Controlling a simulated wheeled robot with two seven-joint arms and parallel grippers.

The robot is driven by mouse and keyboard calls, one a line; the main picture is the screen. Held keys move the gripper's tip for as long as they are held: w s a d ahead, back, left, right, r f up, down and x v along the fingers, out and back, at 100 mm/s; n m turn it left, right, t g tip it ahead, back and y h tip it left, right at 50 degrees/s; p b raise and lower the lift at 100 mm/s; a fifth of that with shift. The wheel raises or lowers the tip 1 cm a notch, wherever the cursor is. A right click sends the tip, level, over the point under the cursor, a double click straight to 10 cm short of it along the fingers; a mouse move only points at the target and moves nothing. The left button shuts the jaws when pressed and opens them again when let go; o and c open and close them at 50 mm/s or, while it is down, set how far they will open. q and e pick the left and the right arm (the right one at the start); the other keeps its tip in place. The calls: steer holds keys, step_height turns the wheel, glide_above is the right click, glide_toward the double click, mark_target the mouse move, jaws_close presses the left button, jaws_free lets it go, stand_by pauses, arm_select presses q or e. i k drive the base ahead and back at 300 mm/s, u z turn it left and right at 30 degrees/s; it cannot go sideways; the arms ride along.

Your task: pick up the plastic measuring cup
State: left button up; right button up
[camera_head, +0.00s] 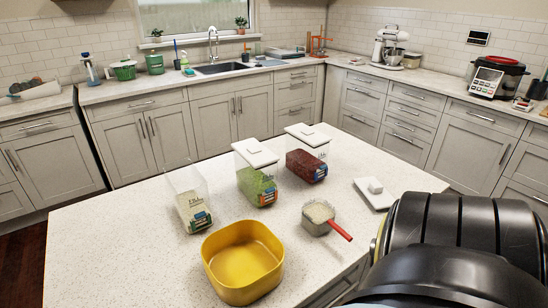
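The plastic measuring cup (318,216) stands on the white speckled island counter (120,245), right of centre. It has a greyish bowl with pale, grainy-looking contents and a red handle (340,230) pointing to the lower right. A dark, rounded link of one of my arms fills the lower right corner, to the right of the cup and apart from it in the picture. Neither gripper shows in the head view.
A yellow bowl (216,273) stands left of the cup near the front. Behind are a clear open container (186,184), a lidded green-filled one (258,172) and a lidded dark-red one (307,152). A loose white lid (373,194) lies right. The counter's left part is bare.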

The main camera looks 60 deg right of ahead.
mark_target(317, 217)
steer(key=u, duration=0.05)
steer(key=k, duration=0.8)
steer(key=z, duration=0.9)
steer(key=i, duration=0.5)
